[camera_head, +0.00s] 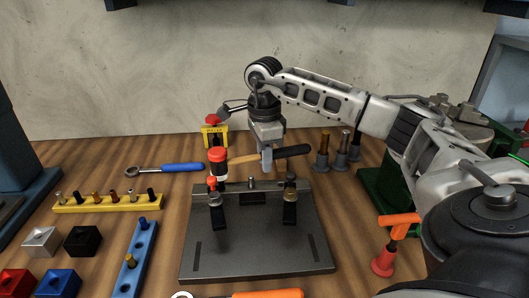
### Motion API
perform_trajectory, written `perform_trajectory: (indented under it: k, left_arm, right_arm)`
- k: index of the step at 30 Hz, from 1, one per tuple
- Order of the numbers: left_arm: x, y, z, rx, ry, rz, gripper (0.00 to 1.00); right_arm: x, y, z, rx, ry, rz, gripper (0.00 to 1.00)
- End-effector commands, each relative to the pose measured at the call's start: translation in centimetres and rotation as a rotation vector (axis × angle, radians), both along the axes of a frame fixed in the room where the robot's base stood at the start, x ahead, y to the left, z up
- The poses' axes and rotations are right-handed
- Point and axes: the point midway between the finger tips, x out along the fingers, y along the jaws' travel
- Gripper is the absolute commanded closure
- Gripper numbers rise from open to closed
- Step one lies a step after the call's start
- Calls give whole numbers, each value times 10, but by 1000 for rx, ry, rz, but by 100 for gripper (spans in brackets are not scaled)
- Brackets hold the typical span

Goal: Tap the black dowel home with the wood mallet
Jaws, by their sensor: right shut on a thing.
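My right gripper (266,162) is shut on the handle of a mallet and holds it over the back of the grey fixture plate (250,245). The mallet has a wood-coloured shaft (243,159), a black grip end (293,151) to the right and a red, white and black head (217,158) to the left. The head is over the plate's left clamp (215,197); I cannot tell the gap. A black dowel (151,194) stands at the right end of the yellow rack (105,205). Another dark peg (143,222) stands in the blue rack (137,245). My left gripper is out of view.
A blue-handled wrench (180,167) and a yellow stand (215,134) are behind the plate. Several dark-based pins (322,160) stand at the right back. An orange T-handled tool (390,240) is at right. Coloured blocks (83,241) lie front left.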

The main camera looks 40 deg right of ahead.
Motion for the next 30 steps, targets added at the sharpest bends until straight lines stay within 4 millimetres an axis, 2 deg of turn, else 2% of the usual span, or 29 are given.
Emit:
perform_trajectory:
  k: [1, 2, 8, 17, 24, 30]
  left_arm:
    - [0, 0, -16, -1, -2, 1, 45]
    - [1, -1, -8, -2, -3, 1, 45]
    - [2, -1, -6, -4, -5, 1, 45]
    - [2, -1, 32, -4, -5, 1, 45]
    - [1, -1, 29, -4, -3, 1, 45]
    - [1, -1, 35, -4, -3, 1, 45]
  right_arm:
    - [0, 0, -18, 0, 1, 0, 100]
    - [0, 0, -9, 0, -2, -1, 100]
    - [0, 0, -6, 0, -1, 0, 100]
    - [0, 0, 35, 1, -2, 0, 100]
    - [0, 0, 33, 0, -1, 0, 100]
    - [0, 0, 37, 1, -2, 0, 100]
